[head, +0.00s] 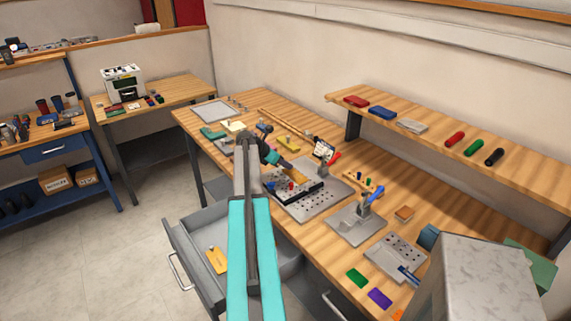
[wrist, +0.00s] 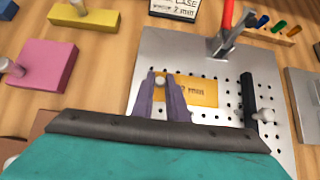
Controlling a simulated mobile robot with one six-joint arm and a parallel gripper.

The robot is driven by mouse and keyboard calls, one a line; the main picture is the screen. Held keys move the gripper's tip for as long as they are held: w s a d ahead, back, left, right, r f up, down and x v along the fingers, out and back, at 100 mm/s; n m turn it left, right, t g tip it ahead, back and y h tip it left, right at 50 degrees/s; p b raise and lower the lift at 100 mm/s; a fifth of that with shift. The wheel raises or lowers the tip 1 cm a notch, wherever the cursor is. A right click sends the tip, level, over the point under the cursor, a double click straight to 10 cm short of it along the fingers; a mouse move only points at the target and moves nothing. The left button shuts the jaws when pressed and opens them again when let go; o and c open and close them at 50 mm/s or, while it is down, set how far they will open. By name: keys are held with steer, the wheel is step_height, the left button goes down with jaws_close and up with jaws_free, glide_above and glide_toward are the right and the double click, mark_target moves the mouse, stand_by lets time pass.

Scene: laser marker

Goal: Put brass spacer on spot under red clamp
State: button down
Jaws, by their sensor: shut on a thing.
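The brass spacer (wrist: 199,91) is a flat yellow-orange plate marked 2 mm with a pale knob. My gripper (wrist: 161,76) has its purple fingers shut on that knob. In the head view the spacer (head: 298,174) shows at the tip of my gripper (head: 284,166), over the perforated metal plate; I cannot tell whether it touches the plate. The red clamp (head: 329,163) stands at the plate's far edge, just beyond the spacer. In the wrist view the red clamp (wrist: 226,32) is at the upper right. The spot under it is not clearly visible.
A black bar with a knob (wrist: 250,112) lies on the plate (wrist: 277,130), right of the spacer. A pink block (wrist: 48,65) and a yellow block (wrist: 85,18) lie to the left. A blue clamp (head: 374,195) stands on another plate. A drawer (head: 205,275) is open below.

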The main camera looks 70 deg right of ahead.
steer(key=c, duration=1.7)
jaws_free()
steer(key=shift+c, duration=0.2)
steer(key=b+v, duration=0.2)
steer(key=v, duration=1)
steer(key=shift+b, duration=0.3)
steer(key=shift+o, duration=0.4)
steer(key=shift+r, duration=0.1)
